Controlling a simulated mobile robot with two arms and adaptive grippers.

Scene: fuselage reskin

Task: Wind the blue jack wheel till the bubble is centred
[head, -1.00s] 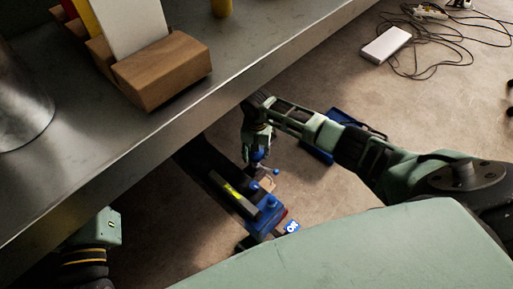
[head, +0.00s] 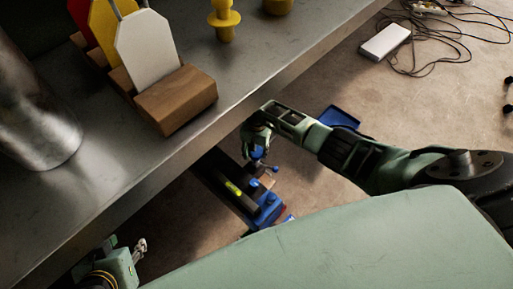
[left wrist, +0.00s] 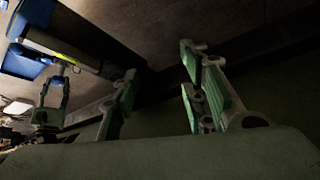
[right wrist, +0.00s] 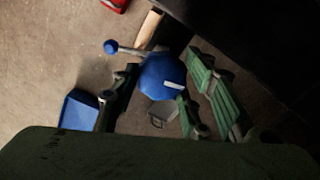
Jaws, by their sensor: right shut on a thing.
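The blue jack wheel (right wrist: 160,80), with a white mark and a side handle ending in a blue knob (right wrist: 110,47), sits between my right gripper's fingers in the right wrist view. My right gripper (head: 258,138) is shut on the wheel, partly hiding it in the head view. Beside it a dark level bar with a yellow-green vial (head: 233,187) lies along the blue-ended jack (head: 267,208). The vial is too small to show where the bubble stands. My left gripper (head: 138,250) is empty, its fingers apart in the left wrist view (left wrist: 160,92), away from the jack.
A metal bench (head: 235,75) overhangs the floor on the left, bearing a wooden block (head: 178,97) with coloured plates, a yellow peg (head: 225,20) and a metal cylinder (head: 35,115). A blue tray (head: 338,118) lies on the floor. A white box (head: 385,41) and cables lie further back.

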